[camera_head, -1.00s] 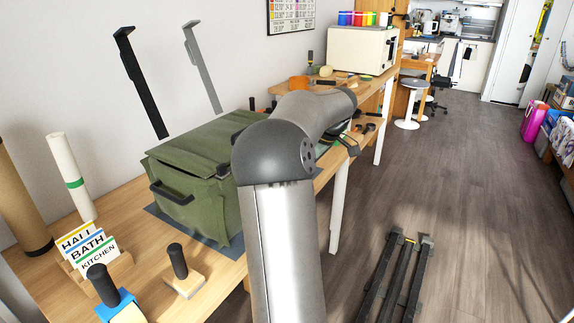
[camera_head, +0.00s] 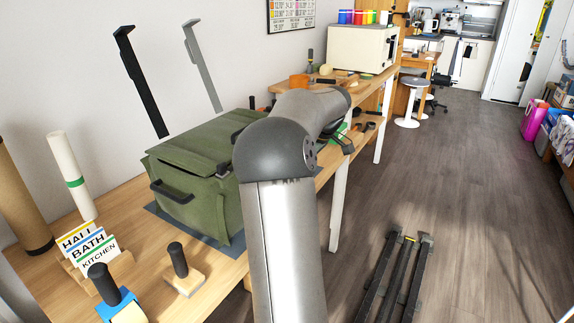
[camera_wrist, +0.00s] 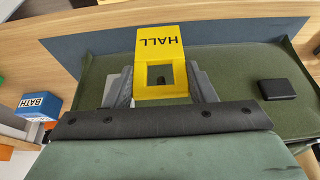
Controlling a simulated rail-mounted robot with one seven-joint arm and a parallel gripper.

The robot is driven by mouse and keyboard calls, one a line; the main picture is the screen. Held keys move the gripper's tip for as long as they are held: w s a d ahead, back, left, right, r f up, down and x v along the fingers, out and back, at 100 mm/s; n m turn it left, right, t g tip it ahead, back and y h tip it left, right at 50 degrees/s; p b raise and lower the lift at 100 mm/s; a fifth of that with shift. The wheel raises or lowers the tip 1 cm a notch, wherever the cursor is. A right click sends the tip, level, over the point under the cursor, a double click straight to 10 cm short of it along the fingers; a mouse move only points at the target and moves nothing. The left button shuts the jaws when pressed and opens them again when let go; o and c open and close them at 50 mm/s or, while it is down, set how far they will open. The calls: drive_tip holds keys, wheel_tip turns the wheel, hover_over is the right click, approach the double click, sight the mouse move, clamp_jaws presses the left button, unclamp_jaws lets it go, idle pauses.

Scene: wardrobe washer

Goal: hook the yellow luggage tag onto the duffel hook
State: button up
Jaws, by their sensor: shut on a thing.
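The yellow luggage tag (camera_wrist: 160,60) is marked HALL and has a square hole, seen in the wrist view. My gripper (camera_wrist: 161,80) is shut on it, with a grey finger at either side. The tag appears over the edge of the olive duffel (camera_wrist: 245,72), beside the blue mat. In the head view the duffel (camera_head: 195,185) stands upright on the bench, with a black handle on its front. My arm covers its right side, and my gripper and the tag are hidden there. I cannot clearly make out the duffel hook; a black block (camera_wrist: 277,89) shows on the duffel.
The wooden bench (camera_head: 235,275) carries a HALL, BATH and KITCHEN card stand (camera_head: 92,262), black-handled tools (camera_head: 180,275) and a white roll (camera_head: 72,180) left of the duffel. A blue BATH piece (camera_wrist: 40,106) shows at the wrist view's left. A cream appliance (camera_head: 358,52) stands farther back.

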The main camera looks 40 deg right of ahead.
drive_tip(key=shift+w+a+p, duration=0.2)
drive_tip(key=shift+w+p, duration=0.05)
drive_tip(key=shift+w, duration=0.5)
drive_tip(key=shift+w+a+p, duration=0.15)
drive_tip(key=shift+w+p, duration=0.05)
drive_tip(key=shift+w, duration=0.5)
idle(0.9)
drive_tip(key=shift+w+a+f, duration=0.1)
drive_tip(key=shift+w+f, duration=0.3)
drive_tip(key=shift+w, duration=0.1)
idle(0.8)
drive_tip(key=shift+w+f+b, duration=0.15)
drive_tip(key=shift+f+b, duration=0.2)
drive_tip(key=shift+f, duration=0.05)
idle(0.8)
drive_tip(key=o, duration=1.3)
drive_tip(key=p+v, duration=0.3)
drive_tip(key=v, duration=1.4)
drive_tip(key=shift+a+r+p, duration=0.1)
drive_tip(key=shift+r+p, duration=0.15)
drive_tip(key=shift+p, duration=0.05)
